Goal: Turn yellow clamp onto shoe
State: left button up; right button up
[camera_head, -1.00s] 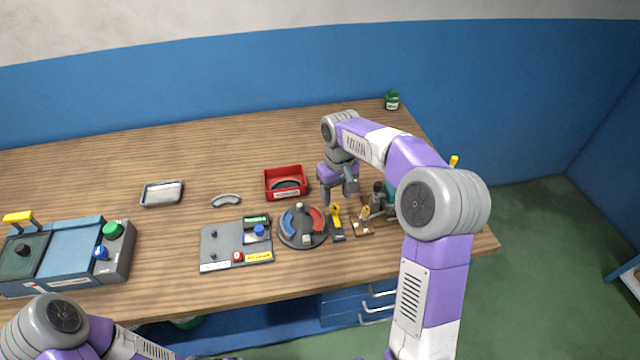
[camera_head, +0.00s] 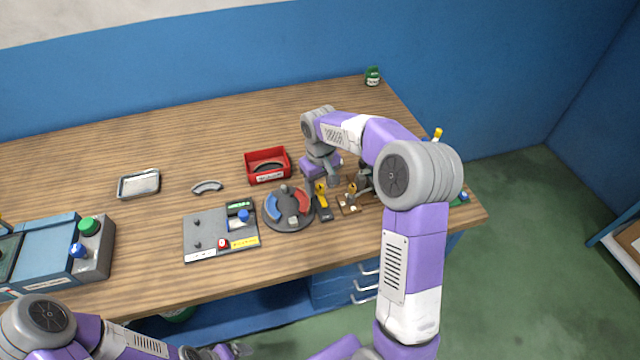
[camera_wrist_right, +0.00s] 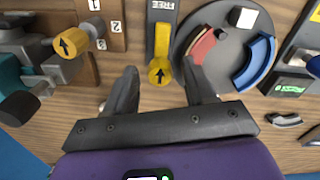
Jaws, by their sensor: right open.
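The yellow clamp (camera_wrist_right: 160,72) is a lever with a black arrow on its round end, set along a dark base marked FREE (camera_wrist_right: 161,14). It also shows in the head view (camera_head: 320,190). Beside it is a grey disc (camera_wrist_right: 222,85) carrying a red curved shoe (camera_wrist_right: 201,46) and a blue one (camera_wrist_right: 256,62). My right gripper (camera_wrist_right: 159,82) is open, with one finger on each side of the clamp's round end; contact cannot be told. In the head view, my right gripper (camera_head: 324,182) is just behind the clamp. My left gripper (camera_head: 208,352) is at the bottom edge, its fingers unclear.
A wooden block with a yellow knob (camera_wrist_right: 75,42) and numbers stands close beside the clamp. A red tray (camera_head: 267,176) holds a dark curved piece. A grey curved piece (camera_head: 207,187), a metal tray (camera_head: 139,195) and a grey panel (camera_head: 205,242) lie left.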

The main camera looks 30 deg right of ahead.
grip_shut()
jog(key=m+p, duration=0.2)
jog(key=m, duration=0.1)
jog(key=shift+r+m, duration=0.15)
jog(key=shift+m, duration=0.15)
jog(key=m+p, duration=0.2)
jog(key=m, duration=0.3)
jog(key=m+p, duration=0.2)
jog(key=m, duration=0.3)
jog(key=shift+m+p, duration=1.35)
jog(key=shift+m, duration=0.75)
